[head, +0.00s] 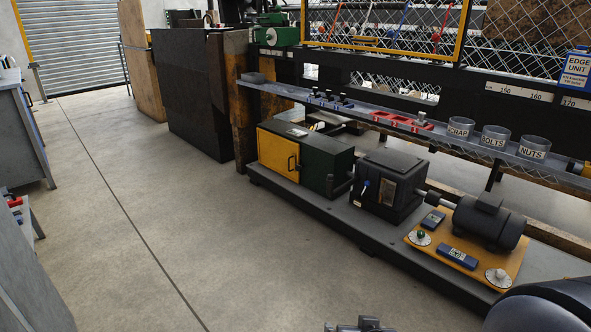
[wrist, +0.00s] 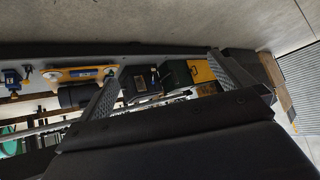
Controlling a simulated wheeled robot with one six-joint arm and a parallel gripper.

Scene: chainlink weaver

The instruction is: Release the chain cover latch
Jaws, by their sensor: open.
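In the wrist view the yellow panel (wrist: 199,70) and green part (wrist: 176,75) lie beyond my fingers, upside down. My gripper (wrist: 166,62) is open and empty, its two grey fingers spread apart, away from the box. In the head view only a small dark part of it may show at the bottom edge.
A dark gearbox (head: 388,185) and a motor (head: 490,222) on a yellow plate (head: 462,250) stand to the right. Above runs a narrow rail (head: 350,112) with red trays (head: 402,121) and clear cups (head: 495,138). The concrete floor (head: 170,200) in front is clear.

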